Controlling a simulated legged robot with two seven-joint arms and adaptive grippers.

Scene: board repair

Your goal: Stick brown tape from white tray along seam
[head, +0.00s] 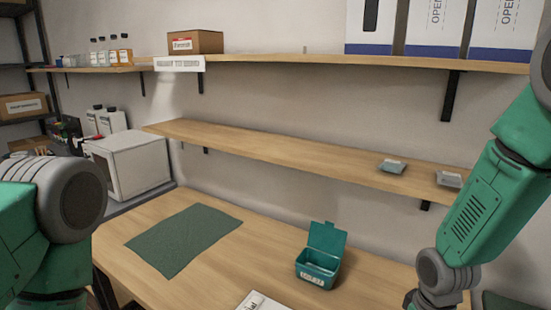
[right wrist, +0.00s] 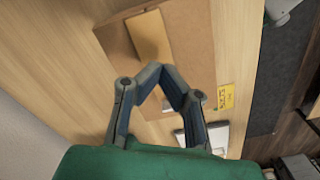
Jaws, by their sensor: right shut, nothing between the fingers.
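In the right wrist view, my right gripper (right wrist: 164,70) is shut and empty, its fingertips together over a flat brown board (right wrist: 193,50) on the wooden table. A lighter tan strip (right wrist: 150,38) lies on the board just ahead of the fingertips; I cannot tell whether it is the tape. A pale, tray-like item (right wrist: 216,137) is partly hidden behind the right finger. No seam can be made out. The head view shows part of my left arm at the left, but its gripper is out of frame. My right gripper is also below the frame there.
A yellow label (right wrist: 226,96) lies by the board. In the head view, a dark green mat (head: 185,240) and an open teal box (head: 318,268) are on the table (head: 265,262). A white item (head: 262,302) is cut off at the bottom. Two small grey trays (head: 391,166) sit on the lower shelf (head: 280,155).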

